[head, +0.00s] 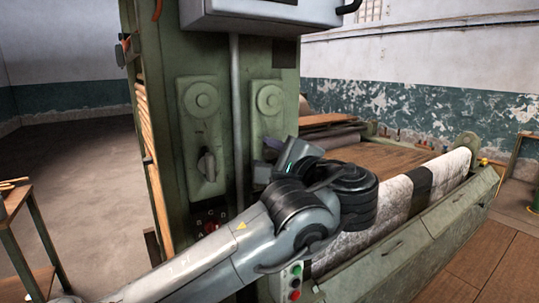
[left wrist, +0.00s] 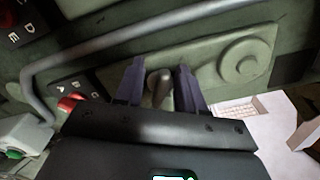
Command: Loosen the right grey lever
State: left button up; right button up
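The right grey lever (left wrist: 160,86) shows in the left wrist view on a green plate with a round boss. In the head view my left gripper (head: 268,158) is in front of the right green plate (head: 268,122) and hides that lever. In the left wrist view the two dark fingers of my left gripper (left wrist: 160,84) stand on either side of the lever, open, with narrow gaps. Whether the fingertips touch it is hard to tell. The left grey lever (head: 207,164) sits upright on the left plate. My right gripper is in neither view.
A grey pipe (head: 236,110) runs between the two plates. A fabric roll (head: 405,195) extends to the right.

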pick_arm(q)
jog(key=shift+w+r, duration=0.15)
jog(key=shift+s+d, duration=0.2)
jog(key=shift+s, duration=0.2)
jog(key=b+v, duration=0.5)
jog(key=v, duration=0.5)
jog(key=shift+w, duration=0.15)
